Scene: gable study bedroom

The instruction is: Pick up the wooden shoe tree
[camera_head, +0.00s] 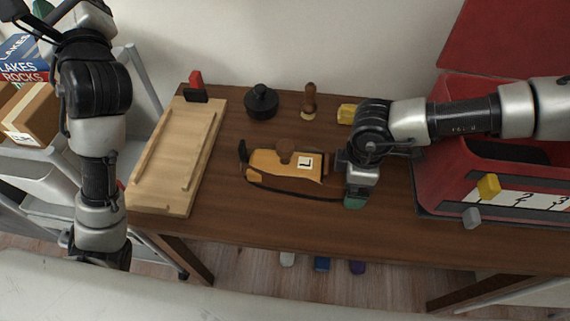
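The wooden shoe tree (270,163) lies on the dark brown desk in the middle of the camera_head view. It is orange-brown with a round brown knob, a white label marked "L" and a dark strip along its near side. My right gripper (337,165) is low over the desk at the shoe tree's right end. The wrist hides its fingertips, so I cannot tell whether they touch the wood or how far apart they are. My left gripper (30,12) is at the top left, far from the shoe tree and partly cut off by the frame edge; its opening is unclear.
A pale wooden board (178,155) lies left of the shoe tree. Behind stand a black lidded pot (262,102), a brown-handled tool (309,100) and a yellow block (346,114). A red case (440,165) fills the right side. Bare desk (225,215) lies in front.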

